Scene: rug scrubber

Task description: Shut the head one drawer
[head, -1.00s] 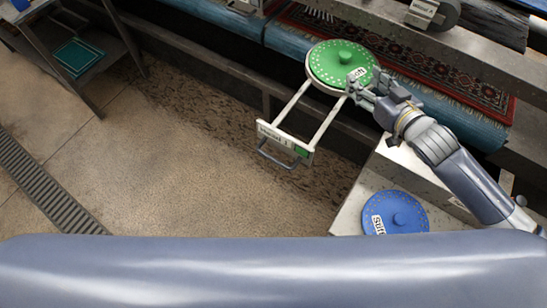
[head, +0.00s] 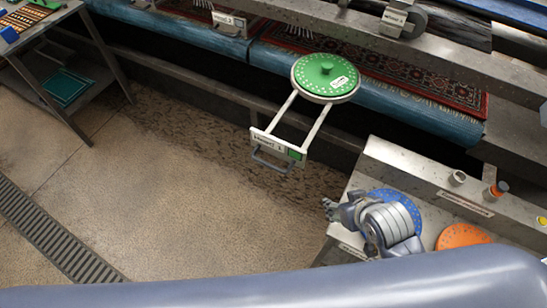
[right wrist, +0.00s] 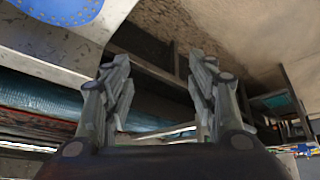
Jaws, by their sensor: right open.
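The head one drawer (head: 276,147) is pulled out from the machine, with a labelled white front, a grey handle (head: 271,162) and two pale rails (head: 317,124). My left gripper is not in view.
A bench (head: 365,170) at the right holds the blue disc (head: 405,200) and an orange disc (head: 462,236). A patterned rug (head: 425,80) lies on the blue machine bed. A side table (head: 40,50) stands at the upper left. The floor left of the drawer is clear.

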